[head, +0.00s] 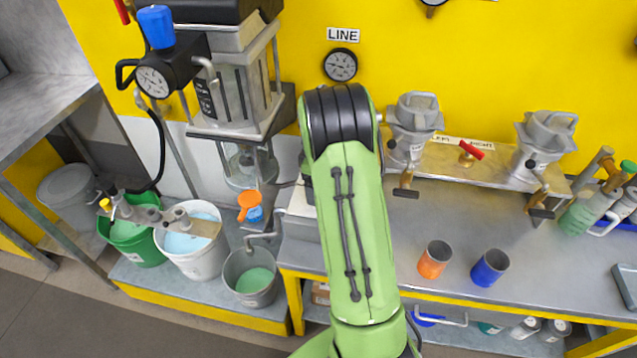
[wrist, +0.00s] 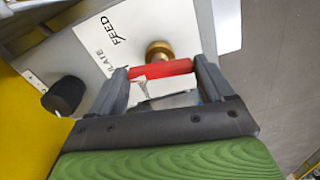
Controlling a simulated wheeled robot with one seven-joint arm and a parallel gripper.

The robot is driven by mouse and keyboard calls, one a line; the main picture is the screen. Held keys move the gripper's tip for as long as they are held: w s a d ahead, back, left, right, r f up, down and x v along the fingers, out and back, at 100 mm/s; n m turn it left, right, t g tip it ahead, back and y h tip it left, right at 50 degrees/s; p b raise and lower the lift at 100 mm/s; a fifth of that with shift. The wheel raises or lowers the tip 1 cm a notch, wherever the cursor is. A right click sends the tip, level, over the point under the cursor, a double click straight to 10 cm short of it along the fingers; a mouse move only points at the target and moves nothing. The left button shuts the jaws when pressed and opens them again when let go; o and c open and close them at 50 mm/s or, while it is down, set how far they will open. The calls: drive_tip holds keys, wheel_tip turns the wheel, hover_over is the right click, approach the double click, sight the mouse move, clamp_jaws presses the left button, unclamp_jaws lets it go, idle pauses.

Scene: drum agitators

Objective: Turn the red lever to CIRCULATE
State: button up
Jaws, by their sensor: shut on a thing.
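The red lever (wrist: 161,69) shows in the wrist view as a short red bar lying across between my two fingers, with a brass valve fitting (wrist: 158,50) just behind its middle. My gripper (wrist: 162,77) is shut on the red lever, one finger at each end of it. A white label (wrist: 97,29) beside the fitting reads FEED, and a partly hidden word ending in LATE stands near it. In the head view my green arm covers my gripper and this lever. The lever's exact pointing direction is hard to tell.
A black knob (wrist: 65,95) sits left of the label. In the head view another red lever (head: 472,150) stands on the bench between two grey funnels. An orange cup (head: 435,260) and a blue cup (head: 490,267) stand right of my arm. Buckets (head: 190,262) stand lower left.

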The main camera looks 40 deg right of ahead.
drive_tip(key=shift+n, duration=0.8)
drive_tip(key=o, duration=0.9)
drive_tip(key=shift+o, duration=0.2)
drive_tip(key=shift+r, duration=0.15)
wheel_tip(320, 180, up, 16)
drive_tip(key=p, duration=0.3)
drive_tip(key=shift+f, duration=0.2)
